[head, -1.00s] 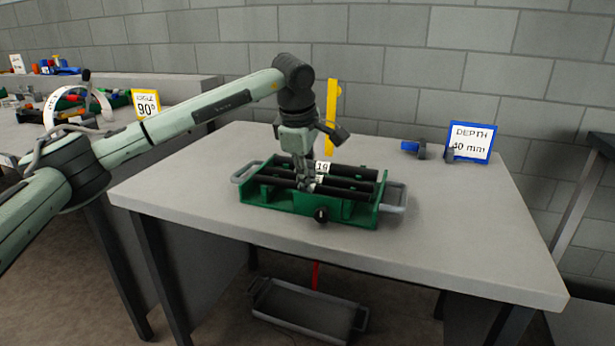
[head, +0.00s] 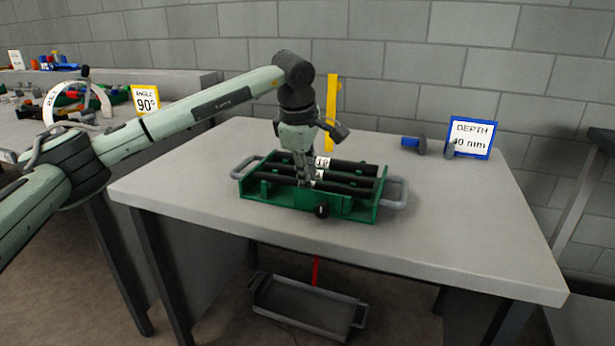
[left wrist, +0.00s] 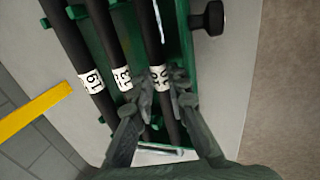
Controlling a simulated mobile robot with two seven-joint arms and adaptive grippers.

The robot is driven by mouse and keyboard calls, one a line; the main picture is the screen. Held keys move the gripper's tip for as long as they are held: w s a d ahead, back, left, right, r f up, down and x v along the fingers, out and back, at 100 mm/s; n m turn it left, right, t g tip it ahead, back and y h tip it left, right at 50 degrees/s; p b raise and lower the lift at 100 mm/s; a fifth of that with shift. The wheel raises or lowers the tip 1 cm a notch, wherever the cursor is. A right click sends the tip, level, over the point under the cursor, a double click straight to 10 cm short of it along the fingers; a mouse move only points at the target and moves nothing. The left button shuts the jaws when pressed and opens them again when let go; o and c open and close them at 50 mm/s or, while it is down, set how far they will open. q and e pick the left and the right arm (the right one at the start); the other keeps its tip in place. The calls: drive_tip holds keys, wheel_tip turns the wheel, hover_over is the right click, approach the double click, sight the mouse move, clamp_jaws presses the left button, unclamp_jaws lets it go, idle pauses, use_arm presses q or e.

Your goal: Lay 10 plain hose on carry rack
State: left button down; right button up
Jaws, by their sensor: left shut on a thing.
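The green carry rack (head: 290,202) stands on the table with black hoses lying lengthwise in it. In the left wrist view, three hoses show white labels: one reads 19 (left wrist: 69,48), one 13 (left wrist: 106,38) and one, apparently the 10 hose (left wrist: 145,30), reads 10. My left gripper (head: 305,180) points down at the near side of the rack. In the left wrist view its fingers (left wrist: 163,88) are shut on the 10 hose at its label. That hose lies along the rack's near side; whether it rests on its supports I cannot tell. My right gripper is out of view.
A yellow upright (head: 331,110) stands behind the rack. A blue-framed depth sign (head: 470,138) and a small blue-and-dark item (head: 412,144) are at the back right. A grey tray (head: 310,305) lies below the table. The table's right part is clear.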

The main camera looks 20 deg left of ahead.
use_arm(q)
drive_tip(key=shift+f, duration=0.15)
drive_tip(key=c, duration=1.4)
unclamp_jaws()
drive_tip(key=shift+f, duration=0.1)
drive_tip(key=shift+s+r, duration=0.1)
drive_tip(key=shift+r, duration=0.2)
drive_tip(key=v, duration=1.1)
drive_tip(key=shift+s+d+r, duration=0.1)
drive_tip(key=shift+r, duration=0.15)
